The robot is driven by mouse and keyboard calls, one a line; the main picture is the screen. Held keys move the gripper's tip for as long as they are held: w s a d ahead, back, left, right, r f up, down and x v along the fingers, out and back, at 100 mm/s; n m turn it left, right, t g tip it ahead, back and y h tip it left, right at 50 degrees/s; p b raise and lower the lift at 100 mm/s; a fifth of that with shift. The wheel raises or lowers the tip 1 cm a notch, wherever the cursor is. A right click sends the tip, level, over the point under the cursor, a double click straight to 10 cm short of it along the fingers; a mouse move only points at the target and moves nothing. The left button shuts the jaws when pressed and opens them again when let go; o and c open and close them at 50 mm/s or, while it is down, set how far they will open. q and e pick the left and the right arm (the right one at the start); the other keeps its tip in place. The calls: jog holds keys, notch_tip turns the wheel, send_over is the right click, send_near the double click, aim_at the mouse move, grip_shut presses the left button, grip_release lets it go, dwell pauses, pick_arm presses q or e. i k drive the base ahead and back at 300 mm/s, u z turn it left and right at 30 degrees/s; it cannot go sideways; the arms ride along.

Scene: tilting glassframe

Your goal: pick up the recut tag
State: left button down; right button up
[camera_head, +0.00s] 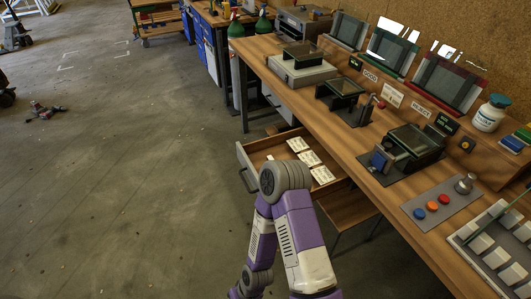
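An open drawer (248,158) juts out from under the long workbench. Several white cards or tags lie flat in it, among them a far one (298,144), a middle one (310,158) and a near one (322,175). Their print is too small to read, so I cannot tell which is the recut tag. One purple and white arm of mine rises from the bottom centre, and its grey joint covers the drawer's near part. Neither gripper shows.
The workbench (350,137) runs along the right with glass frames on stands, a button panel (441,204), a white bottle (490,113) and a slotted tray (492,250). Small signs stand along its back. A wooden stool or shelf (347,207) is below the drawer. The floor at left is mostly clear.

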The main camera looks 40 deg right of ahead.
aim_at(298, 144)
jog(key=u, duration=0.65)
jog(key=k, duration=0.85)
jog(key=u, duration=0.3)
jog(key=i, duration=2.05)
jog(key=z, duration=1.75)
jog(key=i, duration=0.95)
jog(key=z, duration=1.05)
